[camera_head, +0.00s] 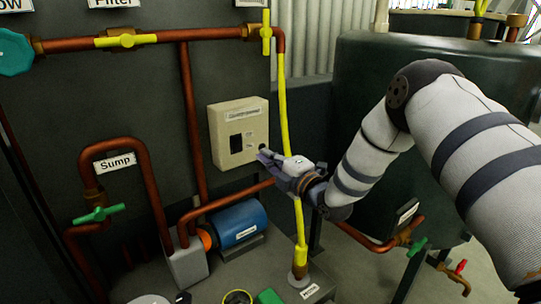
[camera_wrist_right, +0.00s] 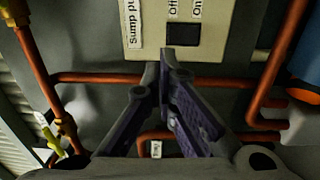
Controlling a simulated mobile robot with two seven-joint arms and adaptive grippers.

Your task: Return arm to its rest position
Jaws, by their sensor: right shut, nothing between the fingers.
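My right arm (camera_head: 385,140) comes in from the right in the head view and reaches across to the left. My right gripper (camera_head: 263,155) is at its end, just below and right of the beige switch box (camera_head: 226,118). In the wrist view the fingers of the right gripper (camera_wrist_right: 166,62) meet at the tips, shut and empty. They point at the lower part of the switch box (camera_wrist_right: 150,28), which bears a dark switch (camera_wrist_right: 183,35) with "Off" and "On" marks. I cannot tell whether the tips touch the box. My left gripper is not in view.
Copper pipes (camera_head: 190,120) cross the dark panel. A blue pump (camera_head: 238,222) sits below the box. A large dark green tank (camera_head: 350,85) stands behind my right arm. A green-handled valve (camera_head: 98,213) is at lower left.

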